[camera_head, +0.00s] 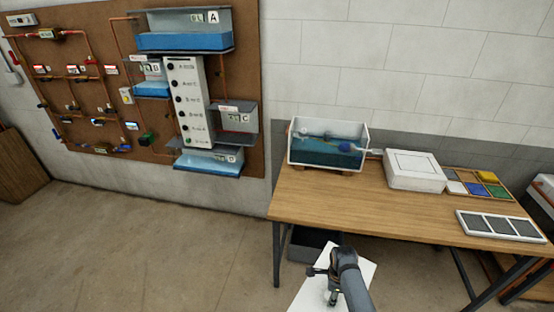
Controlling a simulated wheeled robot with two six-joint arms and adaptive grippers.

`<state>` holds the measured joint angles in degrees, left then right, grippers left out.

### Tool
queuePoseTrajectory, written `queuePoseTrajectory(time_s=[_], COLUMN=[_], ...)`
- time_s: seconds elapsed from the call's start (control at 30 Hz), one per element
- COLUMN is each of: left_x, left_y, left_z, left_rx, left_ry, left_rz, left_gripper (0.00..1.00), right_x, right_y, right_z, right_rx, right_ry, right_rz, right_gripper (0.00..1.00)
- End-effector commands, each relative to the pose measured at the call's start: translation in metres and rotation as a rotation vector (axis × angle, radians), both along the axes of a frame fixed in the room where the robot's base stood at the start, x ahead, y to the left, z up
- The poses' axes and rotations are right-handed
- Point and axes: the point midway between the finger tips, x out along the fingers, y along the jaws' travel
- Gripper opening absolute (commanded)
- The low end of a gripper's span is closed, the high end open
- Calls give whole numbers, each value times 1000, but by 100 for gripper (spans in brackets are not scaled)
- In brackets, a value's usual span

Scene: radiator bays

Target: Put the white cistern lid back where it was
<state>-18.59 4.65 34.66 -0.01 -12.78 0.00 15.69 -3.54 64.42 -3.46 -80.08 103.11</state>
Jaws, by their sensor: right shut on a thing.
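The white cistern lid (311,291) is a flat white panel low in the head view, in front of the table and below its top. My right gripper (329,291) is over the lid and shut on it; the exact grip point is small and partly hidden by the gripper itself. The open cistern (297,157) stands on the table's left part. My left gripper is not in view.
The wooden table (400,217) carries a white box (414,184), a tray of coloured squares (477,189) and a panel with dark squares (500,226). A dark bin (303,245) is under the table. The table's front left is clear. A pipe board (245,60) hangs behind left.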

Motion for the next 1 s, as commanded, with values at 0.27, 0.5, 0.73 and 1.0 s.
queuePoseTrajectory(time_s=[0.27, 0.5, 0.73, 1.0], left_x=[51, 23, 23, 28], left_y=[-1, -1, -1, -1], left_z=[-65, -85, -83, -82], left_rx=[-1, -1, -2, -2], left_ry=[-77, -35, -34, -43], left_rz=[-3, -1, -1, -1], left_gripper=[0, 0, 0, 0], right_x=[0, 0, 0, -7], right_y=[0, 0, 0, 3], right_z=[-69, -86, -83, -63], right_rx=[0, 0, 0, 2], right_ry=[0, -1, 0, -3], right_rz=[0, 0, 1, 422], right_gripper=[0, 0, 0, 0])
